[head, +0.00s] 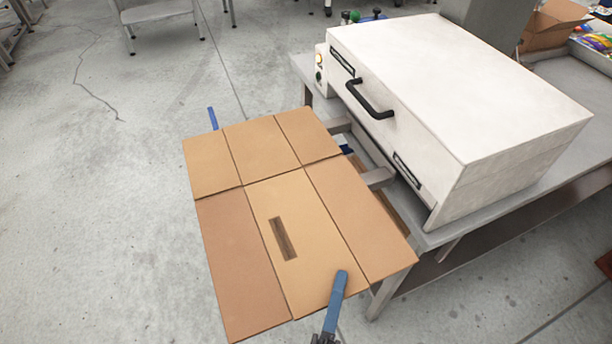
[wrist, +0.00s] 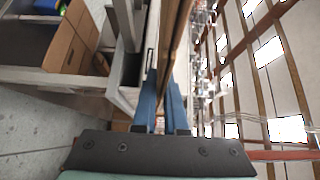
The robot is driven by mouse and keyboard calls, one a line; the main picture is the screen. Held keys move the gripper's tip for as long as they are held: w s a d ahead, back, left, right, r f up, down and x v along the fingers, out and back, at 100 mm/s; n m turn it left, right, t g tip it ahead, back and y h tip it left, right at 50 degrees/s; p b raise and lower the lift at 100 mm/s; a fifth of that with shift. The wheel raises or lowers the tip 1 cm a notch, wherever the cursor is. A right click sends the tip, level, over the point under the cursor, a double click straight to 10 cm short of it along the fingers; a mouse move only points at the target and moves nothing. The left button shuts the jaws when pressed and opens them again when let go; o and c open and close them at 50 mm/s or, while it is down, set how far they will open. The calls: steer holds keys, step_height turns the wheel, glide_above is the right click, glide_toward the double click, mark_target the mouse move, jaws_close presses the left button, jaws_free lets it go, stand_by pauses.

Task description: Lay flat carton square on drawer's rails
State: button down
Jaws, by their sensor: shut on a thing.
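The flat carton (head: 230,240) is a brown creased sheet with a dark slot in one panel. It lies roughly level beside the white machine, covering the outer part of the drawer. Two grey drawer rails (head: 379,177) show between the carton and the machine; their outer ends are hidden. I cannot tell whether the carton touches them. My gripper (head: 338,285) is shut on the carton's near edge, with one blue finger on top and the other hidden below. In the wrist view, the carton (wrist: 178,40) is edge-on between the blue fingers (wrist: 164,100).
The white machine (head: 460,80) with a black handle (head: 370,98) stands on a grey metal table (head: 480,228). A narrow blue piece (head: 212,118) sticks out past the carton's far left edge. An open box (head: 550,25) is at the back right.

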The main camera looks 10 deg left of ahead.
steer(key=w+d+p, duration=0.1)
steer(key=w, duration=1.6)
step_height(320, 180, down, 8)
steer(key=b, duration=0.6)
steer(key=shift+s, duration=0.1)
steer(key=shift+f+b, duration=0.1)
steer(key=shift+b, duration=0.25)
steer(key=c, duration=1.4)
jaws_free()
steer(key=shift+f, duration=0.1)
steer(key=o, duration=0.4)
steer(key=shift+o, duration=0.2)
